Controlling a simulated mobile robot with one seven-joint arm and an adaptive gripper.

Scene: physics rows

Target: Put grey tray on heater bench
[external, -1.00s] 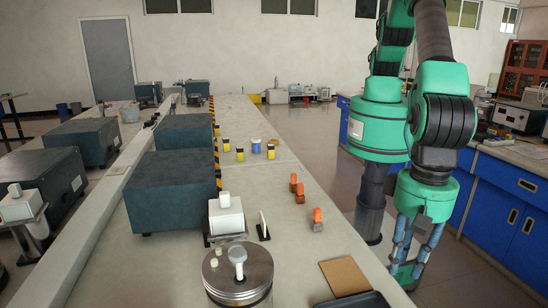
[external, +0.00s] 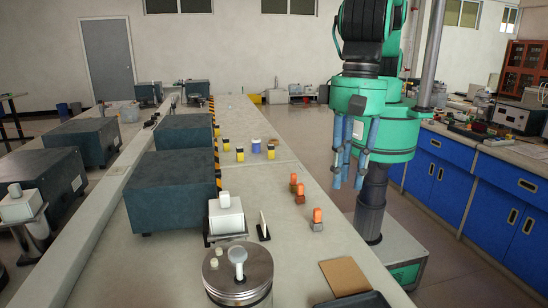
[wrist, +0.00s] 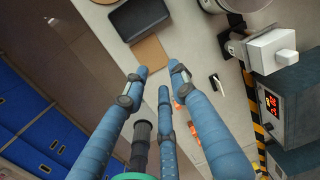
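A dark grey tray (external: 355,301) lies at the front right edge of the long bench (external: 290,262), cut off by the bottom of the external view. It also shows near the top of the wrist view (wrist: 138,18), beside a tan board. My gripper (external: 347,180) hangs beyond the bench's right edge, well above the floor and apart from the tray. In the wrist view, its three blue fingers (wrist: 158,80) are spread, with nothing between them. Dark box-shaped units (external: 172,190) stand on the bench; one has a red display (wrist: 271,103). I cannot tell which surface is the heater bench.
The tan board (external: 343,276) lies beside the tray. Orange-topped blocks (external: 317,220) stand along the bench's right edge. A metal canister (external: 238,275) and a white box (external: 226,216) stand left of them. Blue cabinets (external: 480,190) are at the right. Bare bench surface separates these objects.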

